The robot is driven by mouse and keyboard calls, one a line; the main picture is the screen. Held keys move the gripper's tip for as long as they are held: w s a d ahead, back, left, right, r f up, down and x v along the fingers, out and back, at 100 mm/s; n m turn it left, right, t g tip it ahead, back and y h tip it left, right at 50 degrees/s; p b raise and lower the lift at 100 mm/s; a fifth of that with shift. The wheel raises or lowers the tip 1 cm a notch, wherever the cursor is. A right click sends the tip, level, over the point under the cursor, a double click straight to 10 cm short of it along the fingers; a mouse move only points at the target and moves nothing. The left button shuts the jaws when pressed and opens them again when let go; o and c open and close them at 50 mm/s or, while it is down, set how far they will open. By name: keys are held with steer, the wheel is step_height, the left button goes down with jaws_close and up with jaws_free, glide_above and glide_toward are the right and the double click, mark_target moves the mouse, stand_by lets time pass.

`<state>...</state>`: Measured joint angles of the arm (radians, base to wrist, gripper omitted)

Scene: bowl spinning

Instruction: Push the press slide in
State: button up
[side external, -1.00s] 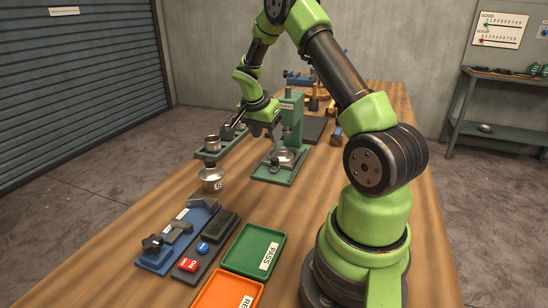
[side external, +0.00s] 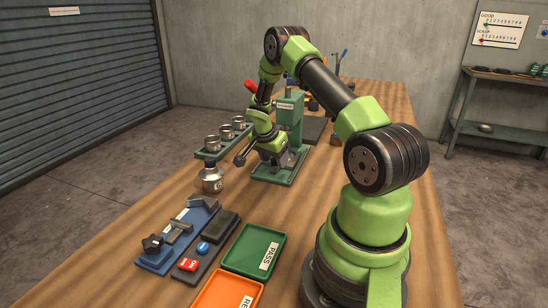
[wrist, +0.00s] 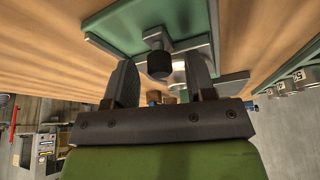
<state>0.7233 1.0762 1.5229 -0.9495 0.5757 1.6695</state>
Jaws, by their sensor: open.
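The green press (side external: 289,118) stands on its green base (side external: 262,174) in the middle of the bench. In the wrist view, a grey slide part (wrist: 188,45) with a dark round knob (wrist: 160,65) lies over the green base (wrist: 125,22). My gripper (wrist: 161,75) is open, with a dark finger on each side of the knob. I cannot tell whether either finger touches it. In the side view my gripper (side external: 276,155) is low at the press and hides most of the slide. How far in the slide sits is not clear.
Several metal cups stand on a green rack (side external: 212,155) left of the press. A metal pot (side external: 212,180) stands in front of it. A dark round-ended rod (side external: 241,159) juts out beside my gripper. A green tray (side external: 253,249) and blue fixture (side external: 178,237) are nearer.

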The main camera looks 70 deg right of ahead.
jaws_close()
steer(key=shift+d, duration=2.25)
jaws_free()
steer(key=v, duration=0.7)
steer(key=shift+r, duration=0.25)
steer(key=shift+a, duration=0.15)
